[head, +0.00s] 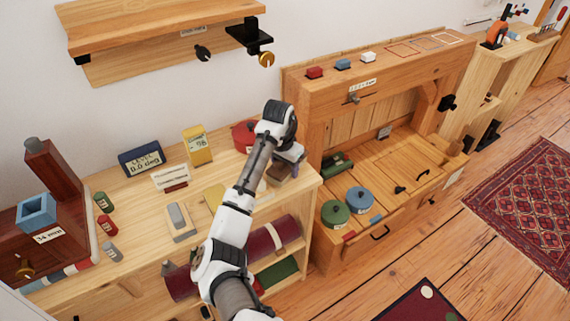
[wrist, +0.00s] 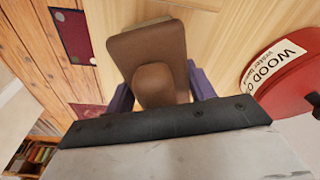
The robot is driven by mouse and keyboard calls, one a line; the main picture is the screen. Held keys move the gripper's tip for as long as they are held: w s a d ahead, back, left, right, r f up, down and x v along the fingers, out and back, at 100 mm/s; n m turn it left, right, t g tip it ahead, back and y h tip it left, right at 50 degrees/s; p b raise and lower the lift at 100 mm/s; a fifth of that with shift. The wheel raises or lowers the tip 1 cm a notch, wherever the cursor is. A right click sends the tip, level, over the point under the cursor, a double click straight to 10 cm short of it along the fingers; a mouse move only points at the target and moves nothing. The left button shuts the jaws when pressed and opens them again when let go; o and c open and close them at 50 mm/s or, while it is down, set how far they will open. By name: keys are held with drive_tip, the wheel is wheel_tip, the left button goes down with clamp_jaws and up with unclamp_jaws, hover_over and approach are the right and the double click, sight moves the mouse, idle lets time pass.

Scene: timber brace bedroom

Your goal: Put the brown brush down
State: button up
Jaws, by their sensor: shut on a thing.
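The brown brush (wrist: 150,50) has a flat, rounded block and a knob-like grip. My gripper (wrist: 160,92) is shut on it, with a bluish finger on each side of the grip. In the head view my gripper (head: 289,156) is over the right end of the pale wooden bench (head: 309,181). The brush (head: 277,173) shows just below it, partly hidden by my arm. I cannot tell whether the brush touches the bench top.
A red round tin (wrist: 290,88) stands close beside my gripper; it also shows in the head view (head: 243,134). A yellow box (head: 197,146), a grey block on a tray (head: 178,216) and a label card (head: 171,177) are farther left. The bench's right edge is near.

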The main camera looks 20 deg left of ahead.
drive_tip(key=o, duration=1.3)
